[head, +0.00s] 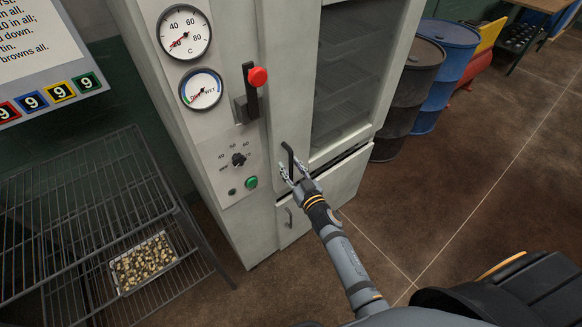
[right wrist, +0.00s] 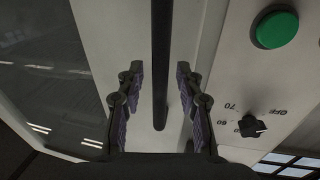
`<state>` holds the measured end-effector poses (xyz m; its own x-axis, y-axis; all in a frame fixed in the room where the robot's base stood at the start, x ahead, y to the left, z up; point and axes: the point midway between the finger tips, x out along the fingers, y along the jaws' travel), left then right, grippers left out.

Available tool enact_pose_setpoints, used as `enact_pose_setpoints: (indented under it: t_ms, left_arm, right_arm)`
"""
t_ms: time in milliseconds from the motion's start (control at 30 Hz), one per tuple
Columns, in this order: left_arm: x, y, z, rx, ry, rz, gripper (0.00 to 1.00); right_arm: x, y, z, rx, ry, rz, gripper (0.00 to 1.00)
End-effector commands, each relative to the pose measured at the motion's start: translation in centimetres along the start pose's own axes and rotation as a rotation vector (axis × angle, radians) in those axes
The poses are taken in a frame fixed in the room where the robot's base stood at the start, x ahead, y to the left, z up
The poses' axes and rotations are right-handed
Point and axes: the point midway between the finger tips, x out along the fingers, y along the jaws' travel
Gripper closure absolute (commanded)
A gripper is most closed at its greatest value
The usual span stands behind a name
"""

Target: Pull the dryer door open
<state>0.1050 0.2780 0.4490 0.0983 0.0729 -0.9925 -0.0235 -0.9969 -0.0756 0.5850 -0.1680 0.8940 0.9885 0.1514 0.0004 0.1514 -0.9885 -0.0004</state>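The dryer is a tall pale cabinet, and its door (head: 298,108) has a dark glass window (head: 350,75) with shelves behind it. The door looks closed. A black bar handle (head: 289,156) sits low on the left side of the door. My right gripper (head: 291,173) is at this handle. In the right wrist view the handle (right wrist: 161,45) runs between the two fingers of my right gripper (right wrist: 158,72), with a gap on each side. The fingers are open. My left gripper does not show.
Left of the door are gauges (head: 185,32), a red-knobbed lever (head: 258,76), a dial and a green button (head: 251,182). A wire rack (head: 90,190) with a tray stands left. Barrels (head: 405,95) stand right.

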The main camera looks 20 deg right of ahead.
Motion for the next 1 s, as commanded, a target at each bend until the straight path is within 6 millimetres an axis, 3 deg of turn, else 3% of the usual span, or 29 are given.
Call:
enact_pose_setpoints:
  t_ms: [233, 500, 1000]
  left_arm:
    - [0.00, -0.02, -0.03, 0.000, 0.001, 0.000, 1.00]
    - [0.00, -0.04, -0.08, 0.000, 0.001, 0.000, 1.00]
    - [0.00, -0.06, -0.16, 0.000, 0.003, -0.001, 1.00]
  right_arm:
    - [0.08, 0.00, 0.04, 0.000, -0.001, 0.000, 0.64]
    - [0.06, 0.00, 0.04, 0.000, -0.001, 0.000, 1.00]
    - [0.04, -0.01, 0.06, 0.000, -0.001, 0.000, 1.00]
